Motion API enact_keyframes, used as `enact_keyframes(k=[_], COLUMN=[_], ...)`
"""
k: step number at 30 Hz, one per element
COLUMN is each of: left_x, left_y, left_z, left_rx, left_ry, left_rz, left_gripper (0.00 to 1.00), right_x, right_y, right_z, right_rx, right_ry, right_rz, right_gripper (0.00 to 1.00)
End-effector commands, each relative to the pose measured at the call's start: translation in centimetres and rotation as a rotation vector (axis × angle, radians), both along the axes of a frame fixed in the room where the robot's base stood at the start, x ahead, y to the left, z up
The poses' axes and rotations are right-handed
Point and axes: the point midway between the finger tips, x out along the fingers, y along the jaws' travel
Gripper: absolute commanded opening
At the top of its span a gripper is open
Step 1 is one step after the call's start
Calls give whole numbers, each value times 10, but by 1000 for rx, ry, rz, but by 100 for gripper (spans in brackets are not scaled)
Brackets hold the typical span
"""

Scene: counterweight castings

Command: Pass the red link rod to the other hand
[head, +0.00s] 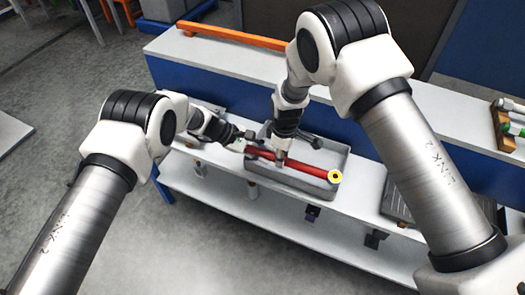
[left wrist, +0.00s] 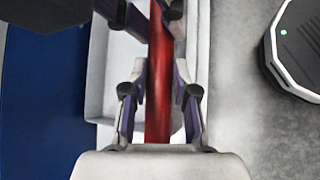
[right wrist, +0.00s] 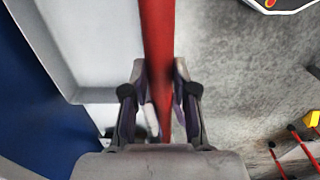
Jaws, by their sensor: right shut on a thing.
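The red link rod (head: 310,168) has a yellow ring end and slants above a grey tray in the head view. My right gripper (head: 281,157) is shut on its middle from above; the rod runs between its fingers in the right wrist view (right wrist: 158,55). My left gripper (head: 242,144) is at the rod's left end. In the left wrist view the rod (left wrist: 158,100) lies between the left fingers, with gaps beside the pads, so this gripper looks open around it. The right gripper's fingers (left wrist: 140,12) show farther along the rod there.
The grey tray (head: 335,158) sits on a white bench shelf (head: 370,190) under the rod. An orange bar (head: 230,36) lies along the back ledge. A wooden rack (head: 503,128) with green-ended parts stands at the far right. Several small parts are on the lower shelf.

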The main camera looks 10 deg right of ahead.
Motion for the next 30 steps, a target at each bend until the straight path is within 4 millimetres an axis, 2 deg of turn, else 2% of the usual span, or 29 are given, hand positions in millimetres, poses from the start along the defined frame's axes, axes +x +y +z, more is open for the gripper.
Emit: enact_keyframes(k=[1, 2, 3, 4, 13, 17, 27, 30], left_x=[2, 3, 3, 3, 2, 2, 2, 2], left_y=[-2, -2, -2, -2, -1, -1, -1, -1], left_z=[2, 3, 3, 3, 3, 3, 2, 2], left_rx=[-2, -4, -4, -4, -3, -3, -3, -3], left_ry=[-6, -7, -7, -7, -6, -5, -5, -5], left_rz=[4, 4, 5, 4, 4, 3, 3, 3], left_gripper=[0, 0, 0, 0, 0, 0, 0, 0], right_x=[-2, -2, -3, -3, -2, -1, -1, -1], right_y=[1, 1, 1, 1, 1, 1, 1, 1], right_z=[-1, -1, -1, -1, 0, 12, 91, 108], right_rx=[-1, -1, -1, -1, -1, -1, -1, -1], right_ry=[6, 8, 8, 8, 6, 4, 3, 4], right_rz=[3, 3, 3, 3, 2, 2, 2, 2], right_gripper=[0, 34, 49, 57, 57, 57, 57, 57])
